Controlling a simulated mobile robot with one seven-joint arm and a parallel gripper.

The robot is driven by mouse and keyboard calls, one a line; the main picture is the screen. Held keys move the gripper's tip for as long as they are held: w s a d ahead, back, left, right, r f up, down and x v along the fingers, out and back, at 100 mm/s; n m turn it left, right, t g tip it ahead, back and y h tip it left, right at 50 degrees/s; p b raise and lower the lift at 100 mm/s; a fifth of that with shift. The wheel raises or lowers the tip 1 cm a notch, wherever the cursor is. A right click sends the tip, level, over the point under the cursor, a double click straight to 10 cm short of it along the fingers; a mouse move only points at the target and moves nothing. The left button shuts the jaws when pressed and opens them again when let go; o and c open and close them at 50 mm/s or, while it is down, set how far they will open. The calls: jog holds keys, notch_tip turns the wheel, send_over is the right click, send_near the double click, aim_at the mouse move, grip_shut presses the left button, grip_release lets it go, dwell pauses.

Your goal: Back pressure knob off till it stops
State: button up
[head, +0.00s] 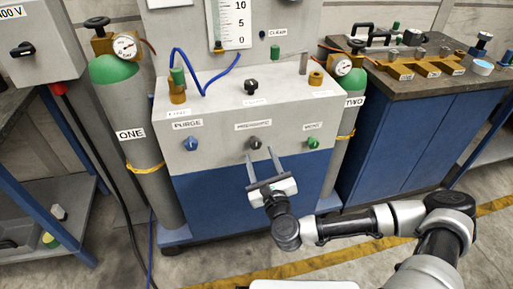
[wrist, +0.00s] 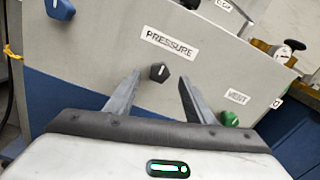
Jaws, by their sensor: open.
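The pressure knob (head: 255,143) is a dark knob with a white mark, in the middle of the front panel under its label. In the wrist view the pressure knob (wrist: 159,72) sits beyond and between my fingertips, below the label "PRESSURE" (wrist: 170,43). My gripper (head: 262,155) is open and empty, its two fingers pointing at the panel around the knob's line. In the wrist view my gripper (wrist: 160,84) shows both fingers apart, with no visible contact on the knob.
The blue purge knob (head: 190,144) is to the left and the green vent knob (head: 313,142) to the right on the same panel. Gas cylinder ONE (head: 130,110) stands at left. A blue workbench (head: 400,135) stands at right. The floor in front carries a yellow line.

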aim_at(256, 145)
jog(key=x, duration=0.5)
jog(key=shift+w, duration=0.35)
jog(key=c, duration=1.1)
jog(key=shift+o, duration=0.2)
